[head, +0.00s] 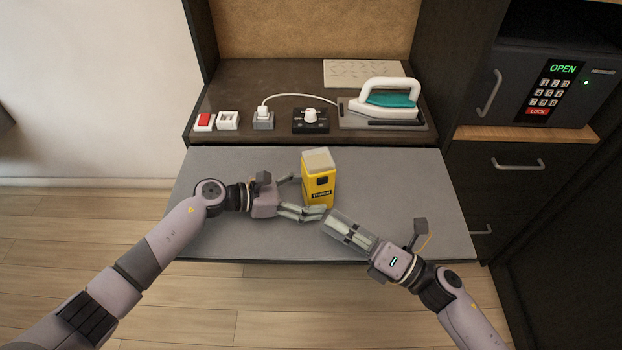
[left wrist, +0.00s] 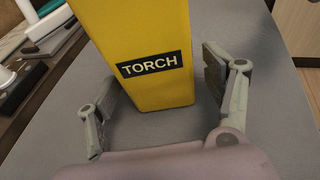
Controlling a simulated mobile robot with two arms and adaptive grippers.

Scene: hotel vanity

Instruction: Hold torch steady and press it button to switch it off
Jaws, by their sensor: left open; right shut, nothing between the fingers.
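The yellow torch (head: 318,178) stands upright on the grey pull-out surface, with a pale top and a dark button (head: 322,180) on its front face above a black TORCH label. In the left wrist view the torch (left wrist: 140,50) fills the middle, its label facing the camera. My left gripper (head: 308,196) is open at the torch's left side. Its fingers (left wrist: 160,100) lie to either side of the torch's lower part, with gaps visible. My right gripper (head: 326,216) is shut and empty, its tips just in front of the torch's base, below the button.
Behind stand a red-and-white switch (head: 204,121), a plugged socket (head: 263,120), a black dial unit (head: 310,121) and an iron (head: 386,99) on its rest. A safe (head: 545,85) is at right. The grey surface (head: 420,200) is clear at right.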

